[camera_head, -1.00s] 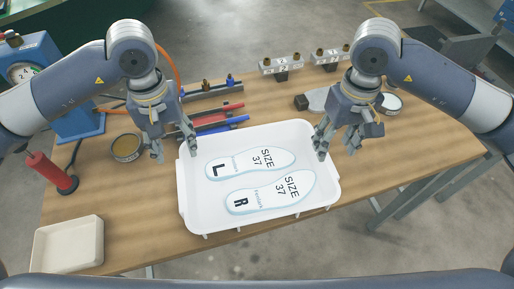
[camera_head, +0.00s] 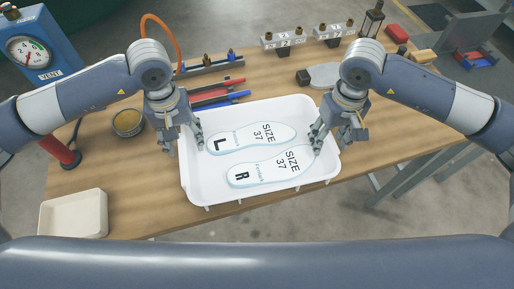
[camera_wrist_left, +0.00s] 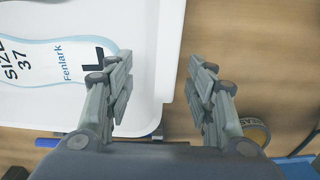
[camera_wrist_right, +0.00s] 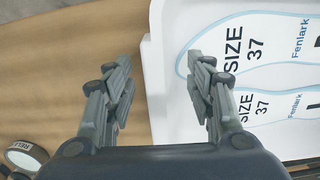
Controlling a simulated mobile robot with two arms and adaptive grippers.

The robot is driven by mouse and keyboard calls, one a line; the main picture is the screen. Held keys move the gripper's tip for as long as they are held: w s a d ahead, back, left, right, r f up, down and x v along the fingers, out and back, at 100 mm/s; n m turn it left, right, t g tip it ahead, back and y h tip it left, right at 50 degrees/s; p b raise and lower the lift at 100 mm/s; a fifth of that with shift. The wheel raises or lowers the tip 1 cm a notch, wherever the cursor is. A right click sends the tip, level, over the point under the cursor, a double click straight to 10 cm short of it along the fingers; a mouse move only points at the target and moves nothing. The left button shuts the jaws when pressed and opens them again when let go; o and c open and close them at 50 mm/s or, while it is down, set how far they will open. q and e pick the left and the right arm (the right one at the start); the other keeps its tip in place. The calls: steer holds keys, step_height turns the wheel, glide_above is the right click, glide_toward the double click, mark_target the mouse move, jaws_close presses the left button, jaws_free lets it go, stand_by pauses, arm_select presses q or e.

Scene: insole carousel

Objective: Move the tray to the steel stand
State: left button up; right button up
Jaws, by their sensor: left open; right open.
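The white tray (camera_head: 197,190) lies on the wooden table and holds two insoles, the L insole (camera_head: 262,137) behind the R insole (camera_head: 268,170), both marked size 37. My left gripper (camera_head: 190,143) is open at the tray's left rim. In the left wrist view its fingers (camera_wrist_left: 163,95) stand on either side of the rim (camera_wrist_left: 172,50). My right gripper (camera_head: 325,140) is open at the tray's right rim. In the right wrist view its fingers (camera_wrist_right: 160,92) also straddle the rim (camera_wrist_right: 150,70). I cannot tell whether the fingers touch it. I cannot make out a steel stand.
A cream bin (camera_head: 73,215) sits at the table's front left. A round tin (camera_head: 128,123) stands left of my left gripper. Red and blue tools (camera_head: 220,95) lie behind the tray. A blue gauge unit (camera_head: 35,50) stands back left. Numbered blocks (camera_head: 283,40) stand at the back.

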arm_select(q)
steer(key=shift+f, duration=1.15)
arm_select(e)
steer(key=shift+f, duration=1.15)
arm_select(q)
jaws_close()
arm_select(e)
jaws_close()
